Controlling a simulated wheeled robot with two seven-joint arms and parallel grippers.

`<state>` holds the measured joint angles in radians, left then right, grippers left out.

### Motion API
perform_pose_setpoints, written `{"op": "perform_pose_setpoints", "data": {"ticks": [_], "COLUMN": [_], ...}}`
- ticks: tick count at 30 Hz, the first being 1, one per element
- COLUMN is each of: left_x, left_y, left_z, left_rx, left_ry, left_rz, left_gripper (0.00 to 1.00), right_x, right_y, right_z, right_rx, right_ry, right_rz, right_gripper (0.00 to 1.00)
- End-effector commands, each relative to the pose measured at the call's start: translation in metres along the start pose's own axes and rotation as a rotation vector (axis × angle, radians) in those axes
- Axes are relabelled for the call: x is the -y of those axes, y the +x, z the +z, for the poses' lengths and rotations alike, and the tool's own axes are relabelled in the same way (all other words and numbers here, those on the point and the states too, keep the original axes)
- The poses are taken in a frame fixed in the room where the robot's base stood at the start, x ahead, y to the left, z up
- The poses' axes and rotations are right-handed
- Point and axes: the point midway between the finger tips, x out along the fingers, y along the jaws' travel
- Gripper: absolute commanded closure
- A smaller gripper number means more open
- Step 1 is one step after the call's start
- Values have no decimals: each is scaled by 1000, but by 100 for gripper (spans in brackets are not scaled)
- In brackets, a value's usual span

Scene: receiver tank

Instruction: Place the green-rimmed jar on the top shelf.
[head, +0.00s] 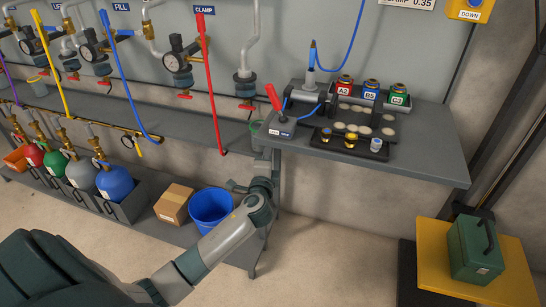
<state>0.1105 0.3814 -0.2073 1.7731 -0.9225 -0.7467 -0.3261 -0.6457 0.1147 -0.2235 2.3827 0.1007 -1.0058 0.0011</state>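My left arm reaches up from the lower left. My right gripper is not in view.
The workbench (432,150) carries a clamp device with a red lever (274,98), labelled jars and a rack of discs. Coloured hoses hang from wall valves. Gas cylinders, a cardboard box (174,203) and a blue bucket (210,208) stand low. A green case (475,248) rests on a yellow platform.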

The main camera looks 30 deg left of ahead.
Motion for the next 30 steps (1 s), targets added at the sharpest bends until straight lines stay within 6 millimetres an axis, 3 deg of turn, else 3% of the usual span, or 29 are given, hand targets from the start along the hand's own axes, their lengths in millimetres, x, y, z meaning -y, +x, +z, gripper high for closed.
{"op": "perform_pose_setpoints", "data": {"ticks": [14, 24, 30], "left_x": [0, 0, 0], "left_y": [4, 47, 56], "left_z": [4, 47, 56], "left_rx": [1, 3, 1], "left_ry": [0, 0, -1], "left_rz": [0, -1, -1], "left_gripper": [100, 100, 100], "right_x": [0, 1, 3], "right_y": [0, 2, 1], "right_z": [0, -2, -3], "right_rx": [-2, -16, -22], "right_ry": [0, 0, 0], "right_rz": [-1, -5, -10], "right_gripper": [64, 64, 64]}}
